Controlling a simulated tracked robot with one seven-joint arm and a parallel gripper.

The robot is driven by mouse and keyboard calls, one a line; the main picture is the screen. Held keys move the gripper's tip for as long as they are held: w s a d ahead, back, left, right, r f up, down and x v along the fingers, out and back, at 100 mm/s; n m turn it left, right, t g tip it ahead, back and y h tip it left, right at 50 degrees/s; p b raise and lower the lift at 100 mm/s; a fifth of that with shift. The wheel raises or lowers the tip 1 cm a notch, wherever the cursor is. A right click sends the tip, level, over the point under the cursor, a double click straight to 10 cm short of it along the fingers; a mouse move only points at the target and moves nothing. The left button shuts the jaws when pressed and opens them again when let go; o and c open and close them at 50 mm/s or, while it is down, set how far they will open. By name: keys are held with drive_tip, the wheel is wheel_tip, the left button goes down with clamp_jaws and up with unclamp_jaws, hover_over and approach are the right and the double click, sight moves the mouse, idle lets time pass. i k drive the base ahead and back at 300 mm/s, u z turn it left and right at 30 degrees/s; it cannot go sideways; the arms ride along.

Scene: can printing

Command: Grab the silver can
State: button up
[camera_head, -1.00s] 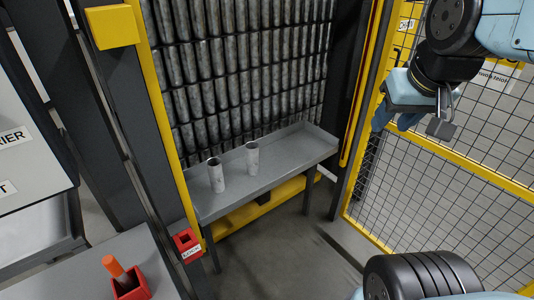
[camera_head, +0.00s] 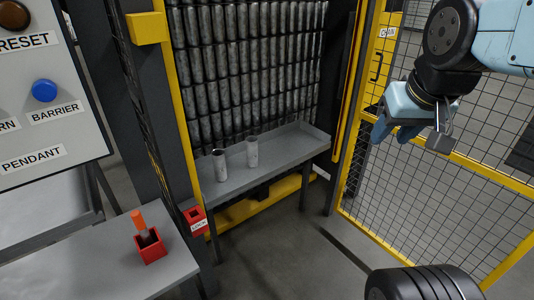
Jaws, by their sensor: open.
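Two silver cans stand upright on a grey shelf table (camera_head: 285,158) in front of the can rack. The left can (camera_head: 220,166) is nearer its left end, and the right can (camera_head: 252,152) stands a little behind it. They are apart from each other. My gripper (camera_head: 410,137) is at the upper right, well to the right of the cans and in front of the mesh fence. It is empty and touches nothing. Its fingers are partly seen from the side.
A rack of stacked cans (camera_head: 245,70) stands behind the table. Yellow-framed mesh fence (camera_head: 470,190) closes the right side. At left are a control panel (camera_head: 40,110), a side table (camera_head: 110,270) and a red holder with an orange-handled item (camera_head: 150,247). Floor before the shelf is clear.

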sight(252, 148)
drive_tip(key=k, duration=0.45)
drive_tip(key=u, duration=0.15)
drive_tip(key=i, duration=1.45)
drive_tip(key=z, duration=0.05)
